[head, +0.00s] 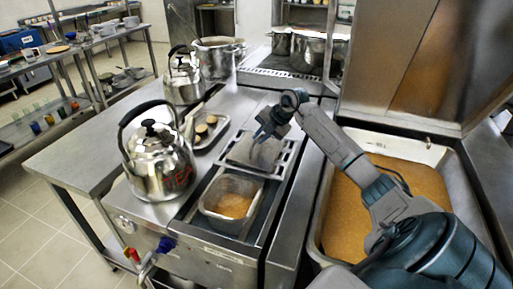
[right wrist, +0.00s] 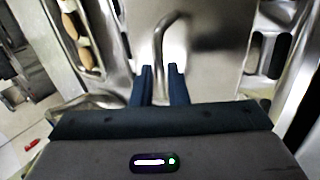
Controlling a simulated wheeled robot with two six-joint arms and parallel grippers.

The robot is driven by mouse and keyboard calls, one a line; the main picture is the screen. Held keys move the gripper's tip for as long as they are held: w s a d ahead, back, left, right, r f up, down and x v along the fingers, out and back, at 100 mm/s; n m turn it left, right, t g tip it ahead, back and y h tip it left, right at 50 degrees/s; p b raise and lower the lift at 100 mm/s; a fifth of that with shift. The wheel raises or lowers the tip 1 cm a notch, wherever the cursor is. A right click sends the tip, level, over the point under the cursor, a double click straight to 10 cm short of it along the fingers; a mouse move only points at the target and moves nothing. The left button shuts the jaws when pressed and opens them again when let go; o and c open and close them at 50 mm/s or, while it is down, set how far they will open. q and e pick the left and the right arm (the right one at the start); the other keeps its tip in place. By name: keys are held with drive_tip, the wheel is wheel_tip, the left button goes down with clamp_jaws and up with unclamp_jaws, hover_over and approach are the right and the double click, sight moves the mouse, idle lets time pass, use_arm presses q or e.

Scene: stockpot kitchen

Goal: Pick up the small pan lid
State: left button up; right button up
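The small pan lid (head: 256,154) is a flat grey metal lid lying in the counter's well, behind an open pan. In the right wrist view the lid (right wrist: 215,62) is a shiny metal plate with a thin, bent wire handle (right wrist: 171,20). My right gripper (head: 267,132) is just above the lid, its arm coming in from the right. In the right wrist view the gripper (right wrist: 161,70) has its two dark fingers apart, with the lower end of the handle showing in line with the gap. I cannot tell whether the fingers touch it. My left gripper is not in view.
An open pan of orange-brown food (head: 232,199) sits in front of the lid. A large kettle (head: 158,165) stands to the left, and a tray with round brown items (head: 211,130) lies beside the well. A big food-filled basin (head: 375,195) is at right.

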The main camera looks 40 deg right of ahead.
sight(256, 145)
drive_tip(key=shift+x, duration=1.15)
drive_tip(key=shift+w+f, duration=0.2)
drive_tip(key=shift+f, duration=0.05)
drive_tip(key=shift+a, duration=0.1)
clamp_jaws()
drive_tip(key=shift+r, duration=0.1)
